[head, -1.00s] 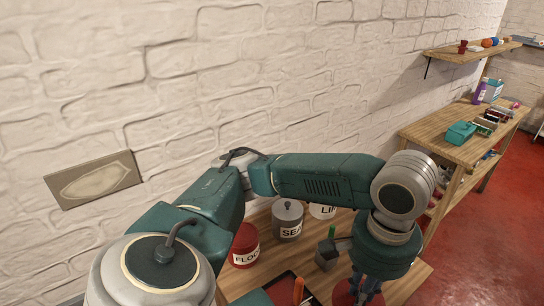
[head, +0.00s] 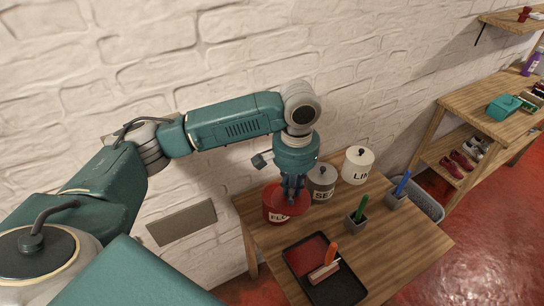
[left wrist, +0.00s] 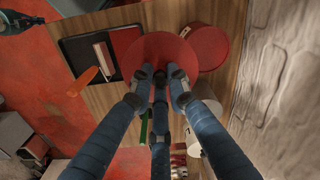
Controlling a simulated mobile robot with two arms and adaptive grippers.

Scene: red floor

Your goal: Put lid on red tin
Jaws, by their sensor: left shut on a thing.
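The red tin (head: 274,216), with a white label, stands at the back left of the wooden table (head: 400,240). My left gripper (head: 292,197) points down at the tin's right side and is shut on the round red lid. In the left wrist view the lid (left wrist: 150,46) is a flat disc at the fingertips (left wrist: 160,73). The red tin (left wrist: 211,46) lies just to its right there, partly hidden behind the lid's edge. The gripper hides part of the lid and tin in the head view. I cannot tell whether they touch. My right gripper is out of view.
A grey tin (head: 321,187) and a white tin (head: 357,169), both lidded, stand right of the red tin. Holders with a green (head: 361,208) and a blue handle (head: 403,183) stand farther right. A black-rimmed tray (head: 345,292) with an orange-handled tool (head: 330,254) lies in front.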

